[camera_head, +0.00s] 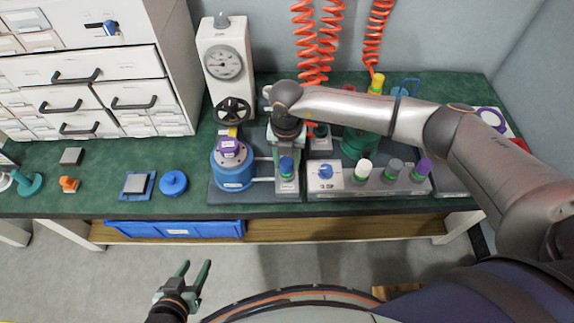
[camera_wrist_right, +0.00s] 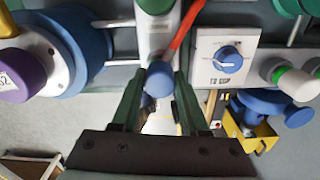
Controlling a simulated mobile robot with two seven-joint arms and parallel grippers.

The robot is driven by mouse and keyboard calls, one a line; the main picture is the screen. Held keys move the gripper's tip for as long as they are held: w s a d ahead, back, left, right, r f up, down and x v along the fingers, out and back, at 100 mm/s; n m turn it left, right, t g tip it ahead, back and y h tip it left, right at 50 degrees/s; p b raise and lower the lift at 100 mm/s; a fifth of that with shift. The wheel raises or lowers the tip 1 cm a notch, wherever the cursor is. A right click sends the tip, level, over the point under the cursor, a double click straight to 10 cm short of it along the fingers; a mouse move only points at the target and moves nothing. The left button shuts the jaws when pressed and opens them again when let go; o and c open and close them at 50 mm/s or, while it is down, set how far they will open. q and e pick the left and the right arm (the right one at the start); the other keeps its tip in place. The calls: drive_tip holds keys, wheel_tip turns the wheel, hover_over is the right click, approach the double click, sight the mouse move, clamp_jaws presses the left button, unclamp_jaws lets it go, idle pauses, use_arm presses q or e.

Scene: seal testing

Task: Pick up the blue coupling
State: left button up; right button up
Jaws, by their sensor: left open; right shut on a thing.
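The blue coupling (camera_head: 286,165) is a small blue cylinder near the front of the bench fixture, above a green piece. In the right wrist view the coupling (camera_wrist_right: 158,80) sits between my fingers. My right gripper (camera_head: 287,148) reaches down over the fixture from above and is shut on the coupling; its fingers also show in the wrist view (camera_wrist_right: 159,85). In the head view the contact is partly hidden by the wrist. I cannot tell whether the coupling is clear of its seat. My left gripper (camera_head: 194,272) is open and empty, low in front of the bench.
A large blue cylinder with a purple cap (camera_head: 233,172) stands close left of my right gripper. A white box with a blue knob (camera_head: 325,172) and a row of coloured caps are close right. A gauge stand (camera_head: 222,65) and orange coiled hoses (camera_head: 307,45) are behind.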

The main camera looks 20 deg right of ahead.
clamp_jaws()
drive_tip(key=shift+r, duration=0.15)
